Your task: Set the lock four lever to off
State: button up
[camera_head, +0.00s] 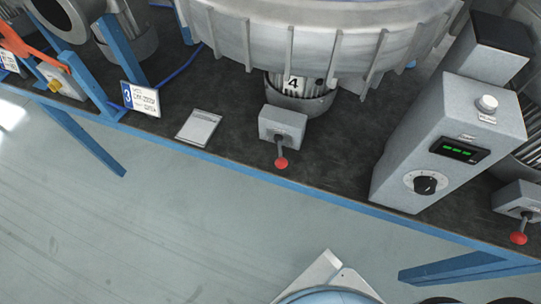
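A lever with a red knob (281,163) sticks out from a small grey switch box (285,122) on the dark bench top, in front of the blower marked 4 (294,84). The lever points down in the picture, toward the bench's front edge. I cannot read any on or off marking on its box. My gripper is not in view, and nothing touches the lever.
A grey control box (400,170) with a green display and black dial stands right of the lever. A second red-knobbed lever (518,238) is at the far right.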

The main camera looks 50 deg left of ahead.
aim_at(282, 163)
jog(key=z, duration=0.5)
jog(key=i, duration=0.15)
jog(key=u, duration=2.6)
jog(key=k, duration=0.75)
jog(key=u, duration=0.25)
jog(key=i, duration=0.75)
jog(key=z, duration=0.1)
